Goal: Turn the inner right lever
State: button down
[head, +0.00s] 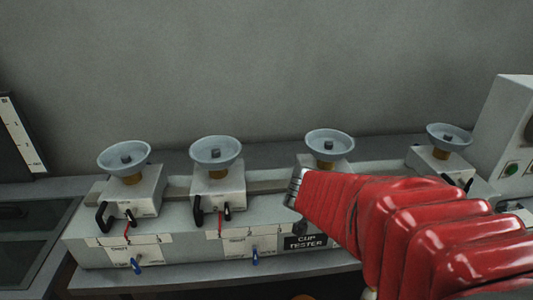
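A grey cup tester bench (175,252) carries a row of stations, each a white box with a round grey dish on top. The inner right station shows its dish (330,145), but my red arm covers most of its box and its lever is hidden. My gripper (294,188) is at the left end of the red arm, in front of the inner right station. Only its small metallic end shows, so I cannot see its fingers clearly. Whether it touches the lever is not visible.
Black levers show on the outer left station (103,216) and inner left station (198,210). The outer right station's dish (449,137) is beyond my arm. A grey cabinet (508,120) with a green button is at right. The wall behind is bare.

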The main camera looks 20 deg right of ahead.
jog(key=shift+a+f, duration=0.15)
dwell(0.4)
jog(key=c, duration=1.7)
grip_release()
jog(key=shift+c, duration=0.2)
jog(key=v, duration=1.3)
jog(key=shift+a, duration=0.3)
jog(key=shift+s, duration=0.15)
jog(key=shift+c, duration=0.5)
